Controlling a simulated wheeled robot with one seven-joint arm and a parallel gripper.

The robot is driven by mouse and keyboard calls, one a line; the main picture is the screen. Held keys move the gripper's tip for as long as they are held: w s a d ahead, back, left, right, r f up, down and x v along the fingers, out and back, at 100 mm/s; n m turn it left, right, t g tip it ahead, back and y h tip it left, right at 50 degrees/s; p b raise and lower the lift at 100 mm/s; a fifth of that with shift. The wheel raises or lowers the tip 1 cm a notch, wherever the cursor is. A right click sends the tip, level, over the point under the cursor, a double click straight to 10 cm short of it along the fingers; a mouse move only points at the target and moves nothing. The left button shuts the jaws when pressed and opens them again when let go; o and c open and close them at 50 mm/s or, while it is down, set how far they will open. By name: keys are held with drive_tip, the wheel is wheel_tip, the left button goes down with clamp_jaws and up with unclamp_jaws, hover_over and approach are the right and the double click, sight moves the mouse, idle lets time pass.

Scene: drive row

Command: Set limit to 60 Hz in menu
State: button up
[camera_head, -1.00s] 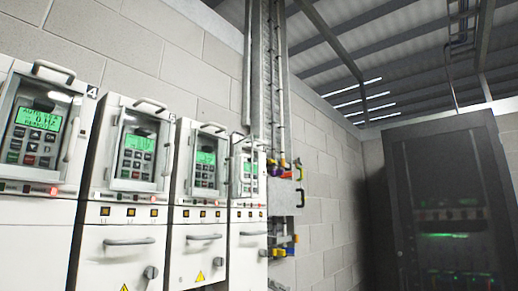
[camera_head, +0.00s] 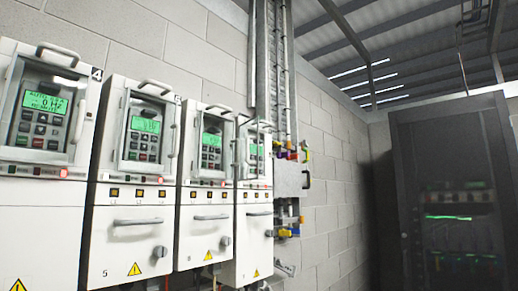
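Several white drive cabinets stand in a row along the left wall. The nearest drive (camera_head: 42,205), marked 4, has a lit green display (camera_head: 45,103) that reads 0 Hz, with other lines too small to read. Its keypad (camera_head: 40,131) of dark, green and red buttons sits below the display, behind a framed window with a handle. A second drive (camera_head: 130,200), marked 5, has a green display (camera_head: 145,124) whose text I cannot read. Two more drives, the third (camera_head: 205,200) and the fourth (camera_head: 254,215), stand farther right. My gripper is not in view.
Each drive has handles, and a red lamp (camera_head: 63,173) glows on the nearest one. A grey box with colored valves or locks (camera_head: 290,178) hangs on the wall past the row. A dark rack cabinet (camera_head: 450,190) stands at the right.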

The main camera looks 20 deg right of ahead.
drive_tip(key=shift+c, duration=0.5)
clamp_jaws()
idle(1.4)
